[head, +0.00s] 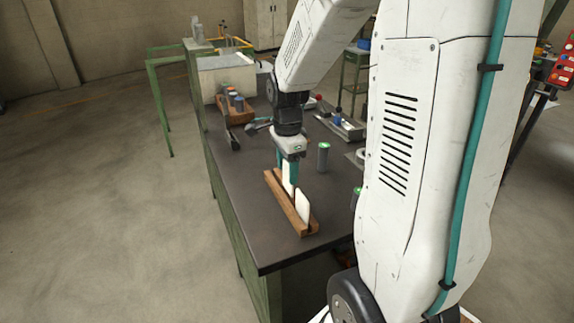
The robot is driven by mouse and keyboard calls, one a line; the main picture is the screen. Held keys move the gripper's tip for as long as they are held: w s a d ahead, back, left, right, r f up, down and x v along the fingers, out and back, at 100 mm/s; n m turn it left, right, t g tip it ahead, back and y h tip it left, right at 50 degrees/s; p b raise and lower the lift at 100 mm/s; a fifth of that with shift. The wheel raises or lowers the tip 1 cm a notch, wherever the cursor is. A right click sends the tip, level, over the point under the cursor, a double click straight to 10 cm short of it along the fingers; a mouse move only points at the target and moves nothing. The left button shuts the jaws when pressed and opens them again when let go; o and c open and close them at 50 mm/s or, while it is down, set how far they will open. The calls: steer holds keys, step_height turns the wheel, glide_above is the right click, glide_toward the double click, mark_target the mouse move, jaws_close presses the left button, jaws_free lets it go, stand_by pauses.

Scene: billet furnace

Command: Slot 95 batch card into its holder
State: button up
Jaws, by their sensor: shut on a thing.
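My gripper (287,172) points down over the wooden card holder (286,205) on the dark workbench. Its teal fingers are shut on a white card (289,178), which stands upright at the far part of the holder. The card's lower edge is at the holder's slot; I cannot tell how deep it sits. A second white card (303,205) stands in the near part of the holder, leaning a little. No number can be read on either card.
A dark cylinder with a green top (323,156) stands just right of the holder, and another (357,197) is partly hidden by my arm. A wooden rack (236,103) and a grey metal tray (341,124) lie farther back. The bench's (255,235) near left is clear.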

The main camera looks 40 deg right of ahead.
mark_target(287, 177)
steer(key=shift+f, duration=1.75)
steer(key=o, duration=0.8)
steer(key=shift+o, duration=0.2)
step_height(287, 177, up, 8)
steer(key=shift+f, duration=0.1)
stand_by(0.4)
